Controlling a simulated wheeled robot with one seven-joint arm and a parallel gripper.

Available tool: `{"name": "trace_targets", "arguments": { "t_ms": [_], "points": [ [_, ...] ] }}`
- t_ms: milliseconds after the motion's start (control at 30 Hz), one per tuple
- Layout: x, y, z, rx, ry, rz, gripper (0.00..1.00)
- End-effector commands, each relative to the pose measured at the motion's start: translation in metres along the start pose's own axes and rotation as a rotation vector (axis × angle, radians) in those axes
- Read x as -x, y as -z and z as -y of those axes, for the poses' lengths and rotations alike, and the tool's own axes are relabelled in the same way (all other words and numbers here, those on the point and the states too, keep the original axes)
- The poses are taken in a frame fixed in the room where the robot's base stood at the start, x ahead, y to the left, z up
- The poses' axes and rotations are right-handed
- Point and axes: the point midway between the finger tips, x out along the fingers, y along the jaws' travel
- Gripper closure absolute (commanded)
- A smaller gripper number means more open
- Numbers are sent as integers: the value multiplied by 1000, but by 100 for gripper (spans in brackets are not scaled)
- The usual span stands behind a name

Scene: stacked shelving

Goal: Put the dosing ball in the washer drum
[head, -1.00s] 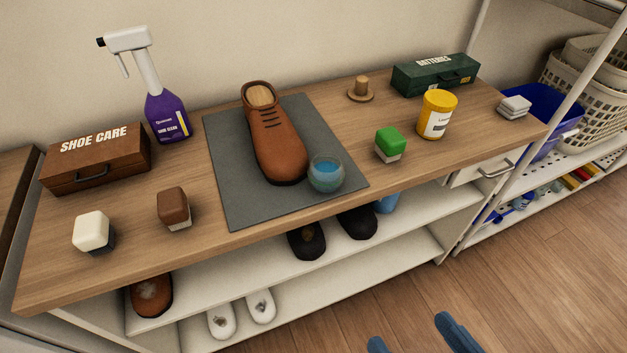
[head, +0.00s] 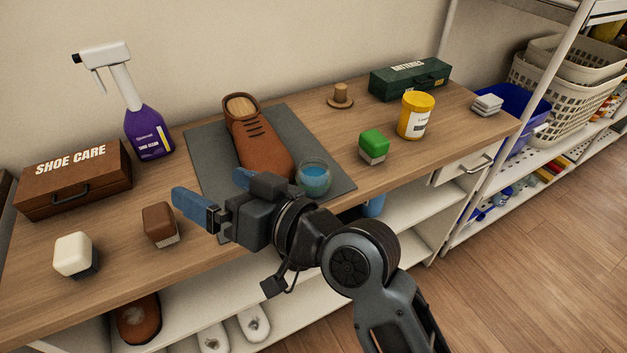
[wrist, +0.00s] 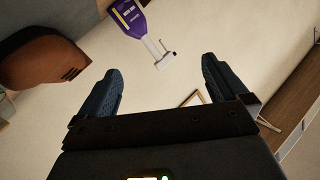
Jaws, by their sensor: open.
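The dosing ball (head: 314,178), a round translucent cup with blue liquid inside, sits on the front right part of the grey mat (head: 325,150), touching or very near the toe of a brown shoe (head: 262,145). My gripper (head: 213,192) is open and empty, in front of the mat's left part in the head view, left of the ball and pointing left. In the wrist view my gripper (wrist: 160,70) shows its two fingers wide apart with nothing between them. The ball is not clearly visible there. The washer drum is in neither view.
A purple spray bottle (head: 147,130), shoe care box (head: 75,180), brown brush (head: 160,224) and white brush (head: 74,255) stand on the left. A green-topped block (head: 373,147), yellow tub (head: 416,116) and green batteries box (head: 410,78) stand right. Shelves hold shoes below.

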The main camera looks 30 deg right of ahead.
Motion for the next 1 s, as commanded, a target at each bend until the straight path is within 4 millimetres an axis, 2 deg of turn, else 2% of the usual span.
{"name": "trace_targets", "arguments": {
  "t_ms": [33,200,367,467,667,767,1000],
  "points": [
    [-11,11,-2,37,35,15,0],
    [-34,33,0,164,153,113,0],
    [-44,44,-8,302,241,241,0],
    [-44,47,-20,393,282,339,0],
    [-29,47,-58,567,332,576,0],
    [-13,47,-85,642,340,713,0],
    [38,52,-151,756,331,1029,0]
  ]
}}
